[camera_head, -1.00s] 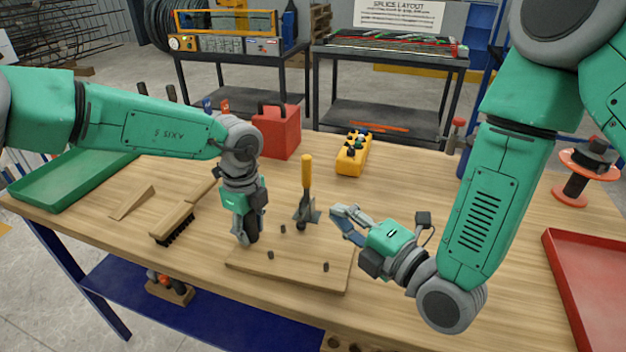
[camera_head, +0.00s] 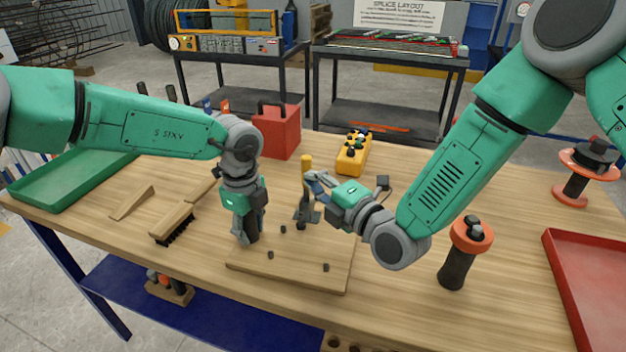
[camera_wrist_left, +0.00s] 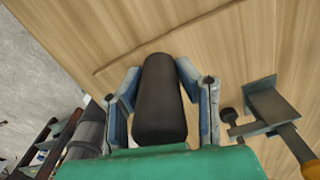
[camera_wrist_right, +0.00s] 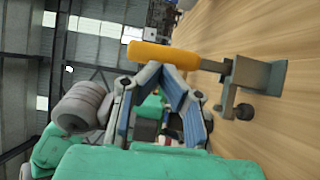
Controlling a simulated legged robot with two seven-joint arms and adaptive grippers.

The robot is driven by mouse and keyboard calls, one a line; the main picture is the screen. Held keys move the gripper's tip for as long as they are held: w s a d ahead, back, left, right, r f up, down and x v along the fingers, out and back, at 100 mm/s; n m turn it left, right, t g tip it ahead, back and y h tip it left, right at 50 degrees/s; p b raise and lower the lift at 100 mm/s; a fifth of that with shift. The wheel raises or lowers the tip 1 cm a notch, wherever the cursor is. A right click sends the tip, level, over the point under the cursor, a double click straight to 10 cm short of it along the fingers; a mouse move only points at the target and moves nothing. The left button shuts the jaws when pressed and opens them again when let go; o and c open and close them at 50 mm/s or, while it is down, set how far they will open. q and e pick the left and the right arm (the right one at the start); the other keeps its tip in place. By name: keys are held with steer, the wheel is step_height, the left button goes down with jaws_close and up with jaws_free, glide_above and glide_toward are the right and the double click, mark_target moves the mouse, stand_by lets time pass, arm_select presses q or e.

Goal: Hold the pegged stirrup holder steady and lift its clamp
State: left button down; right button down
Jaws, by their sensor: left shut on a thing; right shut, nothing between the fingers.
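The pegged stirrup holder is a wooden board (camera_head: 300,272) with several short dark pegs, flat on the bench. My left gripper (camera_head: 248,237) points down at its left end, shut around a thick black grip (camera_wrist_left: 160,100). My right gripper (camera_head: 313,181) is shut and empty beside the clamp's handle. In the right wrist view its fingertips (camera_wrist_right: 162,70) are close to the yellow handle (camera_wrist_right: 160,55); contact is unclear.
A brush (camera_head: 180,222) and wooden wedge (camera_head: 132,203) lie left of the holder, with a green tray (camera_head: 70,180) beyond. A red box (camera_head: 277,135) and yellow control box (camera_head: 353,155) stand behind. An orange-and-black tool (camera_head: 462,255) stands right, near a red tray (camera_head: 585,290).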

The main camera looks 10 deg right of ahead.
steer(key=shift+w+d+r+m+g, duration=0.2)
steer(key=shift+w+m+g, duration=0.1)
steer(key=shift+w+m, duration=0.2)
stand_by(0.3)
steer(key=w+d+f+m+g, duration=0.2)
steer(key=w, duration=0.2)
steer(key=w+d+f+m+g+h, duration=0.1)
steer(key=w+d+f+m+g, duration=0.1)
steer(key=w+m, duration=0.1)
steer(key=shift+w+m+g, duration=0.3)
steer(key=shift+w, duration=0.6)
steer(key=shift+f, duration=0.1)
stand_by(0.3)
stand_by(0.4)
